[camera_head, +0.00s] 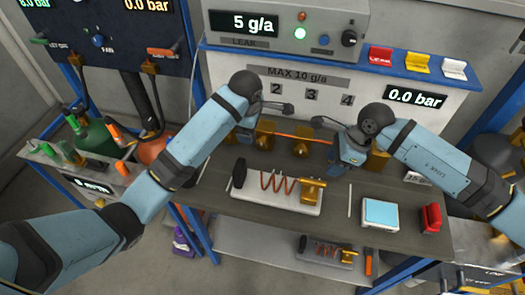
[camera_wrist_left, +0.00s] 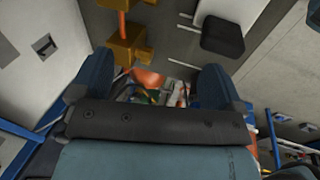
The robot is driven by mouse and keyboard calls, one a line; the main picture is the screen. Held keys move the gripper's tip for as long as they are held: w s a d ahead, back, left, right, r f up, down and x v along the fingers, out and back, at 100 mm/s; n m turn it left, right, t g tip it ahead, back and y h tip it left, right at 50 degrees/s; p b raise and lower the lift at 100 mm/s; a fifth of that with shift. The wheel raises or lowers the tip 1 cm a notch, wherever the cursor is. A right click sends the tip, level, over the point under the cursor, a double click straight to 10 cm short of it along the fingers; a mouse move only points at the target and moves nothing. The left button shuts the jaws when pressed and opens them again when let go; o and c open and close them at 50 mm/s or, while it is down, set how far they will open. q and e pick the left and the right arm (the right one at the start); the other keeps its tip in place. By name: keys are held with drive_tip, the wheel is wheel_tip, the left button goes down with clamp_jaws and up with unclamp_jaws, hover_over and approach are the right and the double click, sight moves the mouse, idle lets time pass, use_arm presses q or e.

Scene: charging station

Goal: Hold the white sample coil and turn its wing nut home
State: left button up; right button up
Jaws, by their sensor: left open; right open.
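A white-based coil unit (camera_head: 268,203) lies on the grey bench, with a copper coil (camera_head: 277,182) along it. A brass fitting (camera_head: 312,190) is at its right end and a black upright part (camera_head: 238,174) at its left end. I cannot make out which part is the wing nut. My right gripper (camera_head: 347,160) is open and empty above the bench, behind and right of the coil, apart from it. My left gripper is open; its spread fingers show in the left wrist view (camera_wrist_left: 152,85), with nothing held. In the head view my own arm partly hides it.
Brass blocks (camera_head: 265,134) joined by an orange rod (camera_head: 300,137) stand behind the coil. A blue-screened device (camera_head: 381,213) and a red item (camera_head: 430,218) are at right. Another coil unit (camera_head: 328,251) sits on the lower shelf. The bench front is bare.

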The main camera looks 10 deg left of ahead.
sight(262, 176)
drive_tip(key=shift+s, duration=0.1)
use_arm(q)
drive_tip(key=s+d+f+g, duration=0.3)
drive_tip(key=s+d, duration=0.2)
drive_tip(key=s, duration=0.2)
use_arm(e)
drive_tip(key=shift+a, duration=0.1)
use_arm(q)
wheel_tip(262, 176, down, 14)
drive_tip(key=shift+s+r, duration=0.1)
drive_tip(key=shift+r, duration=0.1)
